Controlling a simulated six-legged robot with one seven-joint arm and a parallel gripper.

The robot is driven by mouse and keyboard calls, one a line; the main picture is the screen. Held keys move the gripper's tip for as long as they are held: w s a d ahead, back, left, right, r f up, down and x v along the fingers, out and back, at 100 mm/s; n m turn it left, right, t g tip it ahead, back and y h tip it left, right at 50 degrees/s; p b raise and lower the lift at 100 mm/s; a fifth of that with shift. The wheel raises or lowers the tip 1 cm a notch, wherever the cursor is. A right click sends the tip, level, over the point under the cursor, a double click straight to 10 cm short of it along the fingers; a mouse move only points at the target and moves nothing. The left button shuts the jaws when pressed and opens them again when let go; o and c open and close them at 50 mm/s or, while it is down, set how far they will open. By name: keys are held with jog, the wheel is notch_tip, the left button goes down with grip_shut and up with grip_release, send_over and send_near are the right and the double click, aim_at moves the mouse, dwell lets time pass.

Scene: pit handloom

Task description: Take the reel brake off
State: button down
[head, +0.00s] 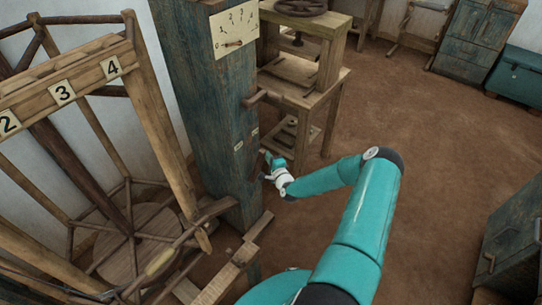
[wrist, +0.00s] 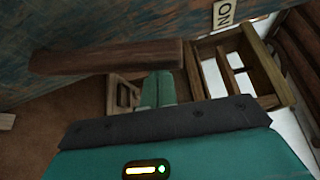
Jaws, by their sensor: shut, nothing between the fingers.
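My gripper (head: 272,168) is at the side of the blue wooden post (head: 205,110), low down beside two small labels (head: 238,146). In the wrist view its two teal fingers (wrist: 157,90) are together and empty. A brown wooden bar (wrist: 105,57), which looks like the brake lever, runs along the post's face just beyond the fingertips; I cannot tell whether they touch it. One label (wrist: 225,14) reads ON or NO, seen turned. In the head view the gripper mostly hides the bar. The reel frame (head: 65,92) with number plates stands at the left.
A numbered dial plate (head: 235,30) and a wooden peg (head: 255,98) are on the post above the gripper. A wooden stand (head: 315,85) is behind it. Beams (head: 235,270) lie low by the post's foot. The brown floor (head: 430,110) to the right is clear.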

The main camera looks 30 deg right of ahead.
aim_at(259, 165)
jog(key=s+a+n+t, duration=0.2)
jog(key=a+n, duration=0.1)
jog(key=a, duration=0.4)
jog(key=shift+s+a+n, duration=0.25)
jog(key=shift+s+n, duration=0.05)
jog(key=shift+a, duration=0.2)
